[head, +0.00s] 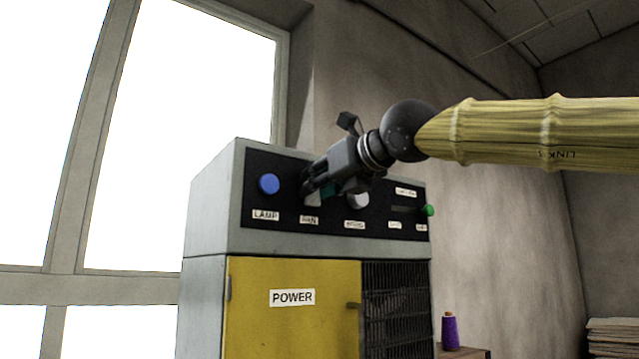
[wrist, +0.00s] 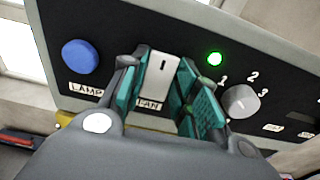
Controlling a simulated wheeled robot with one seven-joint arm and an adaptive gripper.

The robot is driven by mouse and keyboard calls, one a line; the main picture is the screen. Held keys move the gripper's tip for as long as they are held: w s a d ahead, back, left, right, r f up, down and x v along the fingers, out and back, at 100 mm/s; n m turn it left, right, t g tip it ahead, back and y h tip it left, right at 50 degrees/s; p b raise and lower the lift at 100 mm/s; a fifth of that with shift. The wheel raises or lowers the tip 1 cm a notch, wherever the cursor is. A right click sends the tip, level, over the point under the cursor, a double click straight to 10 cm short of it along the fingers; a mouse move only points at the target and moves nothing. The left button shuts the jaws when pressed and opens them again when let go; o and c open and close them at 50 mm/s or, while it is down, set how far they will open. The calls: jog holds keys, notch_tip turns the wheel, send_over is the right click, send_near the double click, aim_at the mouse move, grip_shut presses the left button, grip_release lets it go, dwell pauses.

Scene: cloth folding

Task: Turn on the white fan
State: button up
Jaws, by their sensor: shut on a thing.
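The white fan switch (wrist: 161,76), with a dark line mark on its upper part, sits on the dark control panel (head: 285,170) above a FAN label (wrist: 150,105). My gripper (head: 312,188) is at the panel, over the switch. In the wrist view, the teal-padded fingers of my gripper (wrist: 158,88) stand on either side of the switch, shut on it. A small green light (wrist: 214,58) glows right of the switch. In the head view my gripper hides most of the switch. I cannot make out a white fan itself in either view.
A blue LAMP button (head: 269,184) is left of the switch. A grey knob (wrist: 241,103) marked 1, 2, 3 and a green-tipped lever (head: 428,210) are to the right. Below are a yellow POWER door (head: 290,325) and a dark grille (head: 398,300). A purple spool (head: 450,332) stands at lower right.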

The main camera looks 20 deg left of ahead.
jog(key=o, duration=1)
jog(key=shift+d+r, duration=0.1)
jog(key=shift+d, duration=0.05)
jog(key=shift+s, duration=0.1)
jog(key=v, duration=1.2)
jog(key=shift+d, duration=0.1)
